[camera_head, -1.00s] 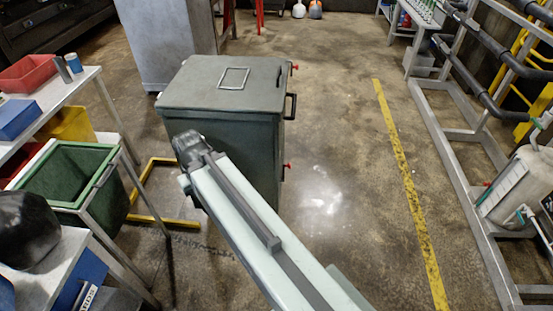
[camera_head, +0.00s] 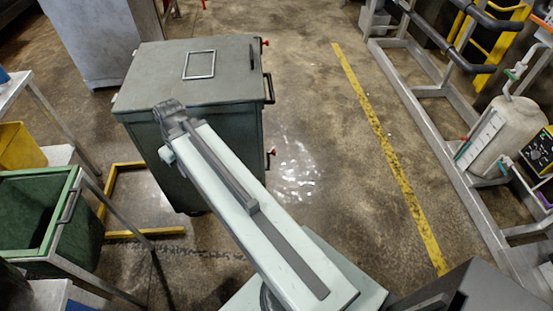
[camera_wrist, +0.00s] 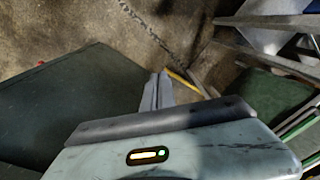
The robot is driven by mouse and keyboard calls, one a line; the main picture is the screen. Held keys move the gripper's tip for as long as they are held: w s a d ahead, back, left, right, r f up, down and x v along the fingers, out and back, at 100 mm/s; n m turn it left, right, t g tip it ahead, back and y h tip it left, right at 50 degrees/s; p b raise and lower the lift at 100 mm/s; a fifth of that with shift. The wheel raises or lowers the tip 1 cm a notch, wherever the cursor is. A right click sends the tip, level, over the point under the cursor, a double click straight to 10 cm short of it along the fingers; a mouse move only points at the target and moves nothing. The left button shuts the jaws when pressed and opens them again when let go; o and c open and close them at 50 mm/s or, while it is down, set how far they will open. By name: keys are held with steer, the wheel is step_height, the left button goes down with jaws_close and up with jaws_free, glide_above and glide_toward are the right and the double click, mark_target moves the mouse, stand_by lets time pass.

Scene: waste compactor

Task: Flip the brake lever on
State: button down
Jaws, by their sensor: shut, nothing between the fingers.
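The waste compactor is a dark green box with a flat grey-green lid (camera_head: 190,72); its dark green surface also fills the left of the wrist view (camera_wrist: 75,100). Two small red-tipped parts stick out on its right side, one at the top (camera_head: 265,42) and one lower down (camera_head: 272,152). I cannot tell which is the brake lever. A small red spot shows in the wrist view (camera_wrist: 41,63). My gripper (camera_wrist: 158,78) is shut and empty beside the compactor's surface, apart from both red parts. In the head view its fingers are hidden behind my arm.
A green open bin (camera_head: 70,200) and a metal table stand at left. A yellow floor frame (camera_head: 110,200) lies beside the compactor. Floor is free between the compactor and the yellow line (camera_head: 385,145). A pipe rack (camera_head: 415,110) and white tank (camera_head: 510,130) stand at right.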

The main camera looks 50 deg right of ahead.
steer(key=d+f+n+t+y+b, duration=0.1)
steer(key=d+f+n+t+b, duration=0.15)
steer(key=d+f+b, duration=0.9)
steer(key=s+d+f+n+t+b, duration=0.1)
steer(key=s+d, duration=0.3)
steer(key=d, duration=0.5)
steer(key=s+d+f+n+t+b, duration=0.1)
steer(key=s+d+f+n+b, duration=0.2)
steer(key=d, duration=0.7)
steer(key=s+d+f+n+t+b, duration=0.2)
steer(key=s+d, duration=0.3)
steer(key=d, duration=0.4)
steer(key=shift+d+f+n+h+b, duration=0.2)
steer(key=shift+d+n+h+b, duration=0.2)
steer(key=shift+b, duration=0.5)
steer(key=shift+s, duration=0.1)
steer(key=w+d+f+b, duration=0.1)
steer(key=w+f+b, duration=0.8)
steer(key=shift+d, duration=0.1)
